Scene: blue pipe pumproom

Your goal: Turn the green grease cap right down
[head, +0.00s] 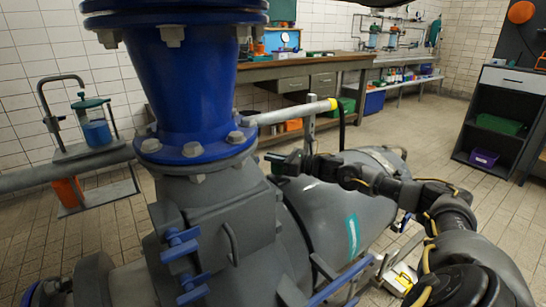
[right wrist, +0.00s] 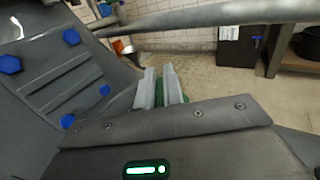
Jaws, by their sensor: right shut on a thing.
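My right gripper (head: 284,162) reaches in from the right to the side of the grey pump body, just below the blue flange. In the right wrist view its two pale fingers (right wrist: 160,90) are close together with the green grease cap (right wrist: 160,94) between them. The gripper is shut on the cap. Only slivers of green show between and beside the fingers; the rest of the cap and its seat are hidden. I cannot tell how far down the cap sits. My left gripper is in neither view.
A blue flanged pipe (head: 188,90) rises beside the gripper. A grey pipe with a yellow band (head: 333,104) runs just above my right arm. The grey motor housing (head: 335,215) lies below it. A workbench (head: 300,70) stands behind, with open tiled floor to the right.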

